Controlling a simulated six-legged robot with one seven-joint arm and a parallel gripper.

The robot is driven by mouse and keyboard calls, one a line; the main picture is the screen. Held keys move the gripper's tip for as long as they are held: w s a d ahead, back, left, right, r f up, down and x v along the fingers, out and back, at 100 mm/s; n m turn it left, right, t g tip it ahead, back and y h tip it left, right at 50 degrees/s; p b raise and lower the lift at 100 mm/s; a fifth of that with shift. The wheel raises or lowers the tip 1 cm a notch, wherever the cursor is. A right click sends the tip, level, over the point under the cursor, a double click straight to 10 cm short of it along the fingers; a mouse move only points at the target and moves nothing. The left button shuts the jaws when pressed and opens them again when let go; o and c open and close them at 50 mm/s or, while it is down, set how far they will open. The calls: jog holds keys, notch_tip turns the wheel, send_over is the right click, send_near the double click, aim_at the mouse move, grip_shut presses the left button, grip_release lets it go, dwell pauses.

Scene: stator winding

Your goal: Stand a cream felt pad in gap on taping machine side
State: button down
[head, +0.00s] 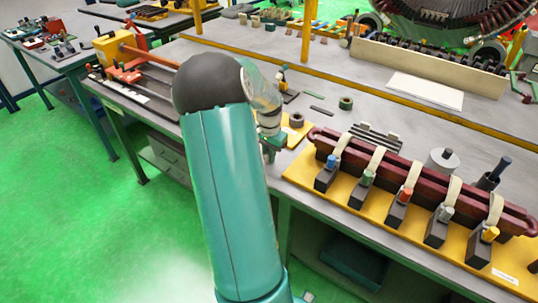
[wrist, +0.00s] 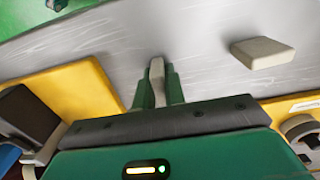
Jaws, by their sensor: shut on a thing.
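My gripper (wrist: 158,85) has green fingers and is shut on a cream pad (wrist: 157,72), seen edge-on between them, above the grey bench top. Another cream pad (wrist: 262,52) lies flat on the bench to its right in the wrist view. In the head view my gripper (head: 272,145) is at the bench's front edge, left of the winding fixture, partly hidden by my arm. The fixture has dark red bars (head: 420,178) on a yellow board (head: 375,205), with several cream straps and black blocks with coloured knobs. I cannot make out the gap.
A small yellow board (head: 297,130) lies beside my gripper. A dark ring (head: 346,103), a slotted metal piece (head: 375,137) and a white spool (head: 442,160) stand behind the fixture. An orange and yellow machine (head: 120,48) stands at the far left.

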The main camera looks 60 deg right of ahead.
jog(key=shift+f, duration=0.2)
jog(key=c, duration=1.5)
grip_release()
notch_tip(320, 180, up, 12)
jog(key=shift+r, duration=0.25)
